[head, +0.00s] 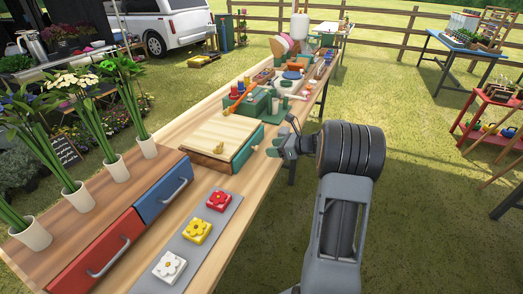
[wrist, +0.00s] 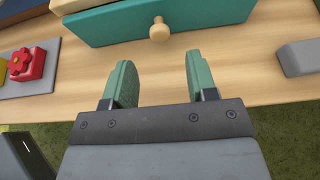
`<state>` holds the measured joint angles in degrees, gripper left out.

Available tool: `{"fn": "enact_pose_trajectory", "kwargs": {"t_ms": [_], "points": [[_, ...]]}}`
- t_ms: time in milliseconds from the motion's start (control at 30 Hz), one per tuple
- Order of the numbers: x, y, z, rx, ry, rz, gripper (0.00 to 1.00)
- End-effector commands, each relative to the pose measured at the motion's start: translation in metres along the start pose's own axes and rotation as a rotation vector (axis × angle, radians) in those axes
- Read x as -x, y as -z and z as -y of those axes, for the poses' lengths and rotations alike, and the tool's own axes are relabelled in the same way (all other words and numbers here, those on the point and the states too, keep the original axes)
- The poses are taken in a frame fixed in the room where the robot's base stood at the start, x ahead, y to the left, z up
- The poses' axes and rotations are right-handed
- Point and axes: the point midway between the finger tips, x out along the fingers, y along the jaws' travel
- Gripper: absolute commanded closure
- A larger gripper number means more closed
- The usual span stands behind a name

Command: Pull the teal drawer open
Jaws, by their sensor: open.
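The teal drawer (wrist: 205,22) sits in a wooden box on the table, and its round wooden knob (wrist: 159,30) faces my gripper in the wrist view. In the head view the teal drawer front (head: 249,146) is on the right side of the box and looks shut. My gripper (wrist: 158,75) is open and empty, with green finger pads. The knob lies ahead of the fingertips, roughly midway between them, and apart from them. In the head view my gripper (head: 284,145) is beside the drawer front, and the knob is hard to make out there.
A grey tray (head: 184,243) holds red, yellow and white flower blocks. A red drawer (head: 98,254) and a blue drawer (head: 163,200) stand at left below potted flowers. A grey block (wrist: 299,58) lies right of my gripper. A green holder (head: 262,104) stands behind the box.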

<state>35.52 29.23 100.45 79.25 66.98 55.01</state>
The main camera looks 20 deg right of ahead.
Motion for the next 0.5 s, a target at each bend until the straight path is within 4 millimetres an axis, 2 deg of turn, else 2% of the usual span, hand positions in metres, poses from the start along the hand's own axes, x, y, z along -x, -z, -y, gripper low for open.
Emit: {"fn": "enact_pose_trajectory", "kwargs": {"t_ms": [33,200,500], "points": [[-0.011,0.001,-0.001,0.001,-0.003,-0.001,0.47],[-0.036,0.0,-0.001,0.002,-0.002,-0.001,0.47],[-0.058,0.0,0.0,0.002,0.0,0.0,0.47]]}}
